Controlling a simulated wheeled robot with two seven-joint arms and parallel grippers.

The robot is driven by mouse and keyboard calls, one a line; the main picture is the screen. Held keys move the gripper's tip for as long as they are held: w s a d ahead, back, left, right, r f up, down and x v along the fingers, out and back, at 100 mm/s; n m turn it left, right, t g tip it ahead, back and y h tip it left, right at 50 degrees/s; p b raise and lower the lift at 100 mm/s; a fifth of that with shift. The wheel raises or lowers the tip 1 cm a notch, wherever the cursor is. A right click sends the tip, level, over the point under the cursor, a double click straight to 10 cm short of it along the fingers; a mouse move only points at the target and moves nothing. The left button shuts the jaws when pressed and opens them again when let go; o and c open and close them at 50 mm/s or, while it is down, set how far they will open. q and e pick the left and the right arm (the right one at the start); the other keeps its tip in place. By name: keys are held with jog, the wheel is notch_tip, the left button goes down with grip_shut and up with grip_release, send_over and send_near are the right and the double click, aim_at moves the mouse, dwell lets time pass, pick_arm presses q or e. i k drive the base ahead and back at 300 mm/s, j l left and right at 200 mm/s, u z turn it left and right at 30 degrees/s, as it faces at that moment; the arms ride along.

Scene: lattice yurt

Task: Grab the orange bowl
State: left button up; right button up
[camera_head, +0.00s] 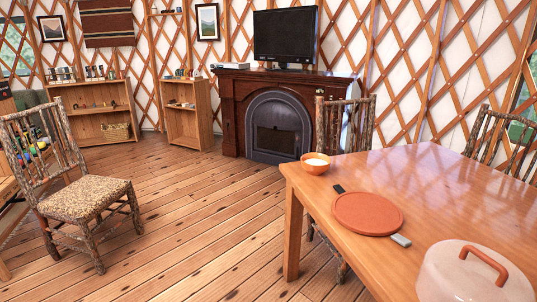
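The orange bowl (315,168) stands upright near the far left corner of the wooden table (337,277). Its outside is orange and its inside looks white or pale. Neither of my grippers shows in the head view, so nothing is seen touching the bowl.
On the table are a flat round orange board (367,213), a dark small item (339,188), a grey small item (401,240) and a clear domed cover (470,275) with an orange handle. A chair (343,125) stands behind the table, another (83,200) at left. Open floor (190,220) lies between.

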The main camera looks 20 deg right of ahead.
aim_at(314, 163)
jog(key=i+z, duration=0.1)
jog(key=i, duration=0.75)
jog(key=i+j+z, duration=0.15)
jog(key=i, duration=0.65)
